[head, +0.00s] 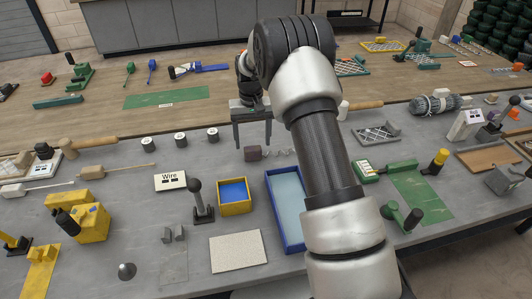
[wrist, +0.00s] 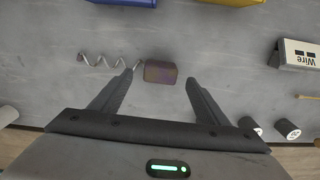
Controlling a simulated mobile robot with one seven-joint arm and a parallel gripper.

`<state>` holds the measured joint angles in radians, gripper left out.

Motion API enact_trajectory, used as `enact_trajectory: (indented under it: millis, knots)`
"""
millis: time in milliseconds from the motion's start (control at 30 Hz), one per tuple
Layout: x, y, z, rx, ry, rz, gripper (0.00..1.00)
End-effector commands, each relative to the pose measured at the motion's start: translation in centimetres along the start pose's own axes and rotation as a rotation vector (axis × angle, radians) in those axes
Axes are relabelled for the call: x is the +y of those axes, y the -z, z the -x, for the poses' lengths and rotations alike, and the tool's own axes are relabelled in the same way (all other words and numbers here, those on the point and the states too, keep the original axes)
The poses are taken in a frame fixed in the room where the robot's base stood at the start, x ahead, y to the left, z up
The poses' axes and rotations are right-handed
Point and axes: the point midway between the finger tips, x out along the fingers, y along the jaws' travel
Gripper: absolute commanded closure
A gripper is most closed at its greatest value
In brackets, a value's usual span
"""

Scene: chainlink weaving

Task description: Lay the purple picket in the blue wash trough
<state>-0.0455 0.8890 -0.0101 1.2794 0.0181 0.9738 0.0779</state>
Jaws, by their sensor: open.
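The purple picket (head: 253,153) shows as a small dull purple block with a silver spiral wire beside it, lying on the grey bench. The wrist view shows the block (wrist: 160,71) in the gap just beyond my fingertips, with the spiral (wrist: 108,61) running left from it. My gripper (head: 252,146) is open and empty, pointing down over the block. One finger (wrist: 160,78) stands on each side, apart from it. The height of the tips above the bench is unclear. The blue wash trough (head: 277,210), with pale blue inside, is nearer; my arm hides its right part.
A yellow box with blue inside (head: 235,209) stands left of the trough. A Wire sign (head: 170,181), a dark knobbed stand (head: 202,205) and several spools (head: 180,140) are farther left. A pale mat (head: 238,250) lies in front. The bench around the block is mostly clear.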

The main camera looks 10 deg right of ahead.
Motion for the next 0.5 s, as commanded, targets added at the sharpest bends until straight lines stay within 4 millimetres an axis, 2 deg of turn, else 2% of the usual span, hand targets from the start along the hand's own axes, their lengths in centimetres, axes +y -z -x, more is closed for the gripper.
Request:
enact_trajectory:
  millis: [100, 200, 467, 500]
  knots:
    - [-0.1, -0.1, -1.8, -0.002, 0.000, 0.000, 0.31]
    - [-0.1, 0.0, -2.5, 0.000, 0.000, 0.000, 0.31]
    - [-0.1, 0.0, -2.8, 0.001, 0.000, 0.000, 0.31]
    - [-0.1, 0.0, -2.8, 0.001, 0.000, 0.000, 0.38]
